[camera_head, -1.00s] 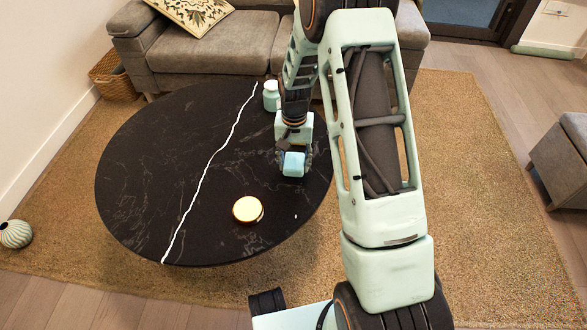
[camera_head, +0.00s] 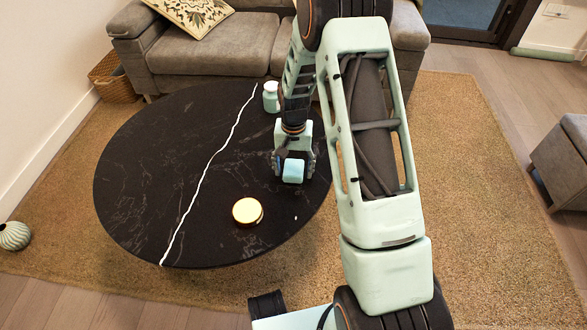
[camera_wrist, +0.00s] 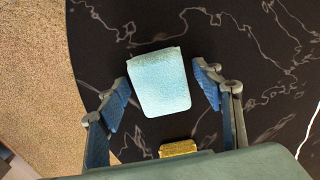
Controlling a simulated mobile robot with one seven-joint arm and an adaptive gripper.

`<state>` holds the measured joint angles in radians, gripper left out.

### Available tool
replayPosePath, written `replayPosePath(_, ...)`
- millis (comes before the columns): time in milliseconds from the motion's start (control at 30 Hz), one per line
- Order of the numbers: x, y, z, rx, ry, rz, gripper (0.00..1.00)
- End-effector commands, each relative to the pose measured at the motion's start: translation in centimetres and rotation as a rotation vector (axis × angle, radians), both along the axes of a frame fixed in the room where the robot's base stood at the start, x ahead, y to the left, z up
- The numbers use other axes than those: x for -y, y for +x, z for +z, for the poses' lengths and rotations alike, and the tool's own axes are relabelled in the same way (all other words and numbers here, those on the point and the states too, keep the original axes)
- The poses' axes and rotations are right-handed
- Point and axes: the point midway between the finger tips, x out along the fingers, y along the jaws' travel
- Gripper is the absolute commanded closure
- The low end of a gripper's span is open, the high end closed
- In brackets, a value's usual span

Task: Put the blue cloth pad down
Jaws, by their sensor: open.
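The blue cloth pad (camera_head: 293,171) is a small light-blue block with rounded edges at the right part of the dark table. In the wrist view the pad (camera_wrist: 160,82) lies between the fingers of my gripper (camera_wrist: 162,97), with a gap on both sides. My gripper (camera_head: 294,172) is open around the pad and does not grip it. The pad appears to rest on the black marble table (camera_head: 150,170), though its underside is hidden.
A light-green jar (camera_head: 271,97) stands at the table's back right. A grey sofa (camera_head: 215,58) is behind. The table's left half is clear.

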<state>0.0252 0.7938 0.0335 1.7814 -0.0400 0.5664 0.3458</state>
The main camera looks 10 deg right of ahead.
Motion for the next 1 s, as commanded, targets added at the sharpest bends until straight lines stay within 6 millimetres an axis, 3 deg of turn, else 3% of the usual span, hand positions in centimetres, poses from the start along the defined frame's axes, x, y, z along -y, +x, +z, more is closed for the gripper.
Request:
replayPosePath(167, 0.0, 0.1, 2.3, 0.003, 0.0, 0.0, 0.4)
replayPosePath(400, 0.0, 0.1, 7.7, 0.004, 0.0, 0.001, 0.4)
replayPosePath(600, 0.0, 0.1, 11.0, 0.002, 0.0, 0.0, 0.4)
replayPosePath(1000, 0.0, 0.0, 12.3, 0.0, 0.0, 0.0, 0.4)
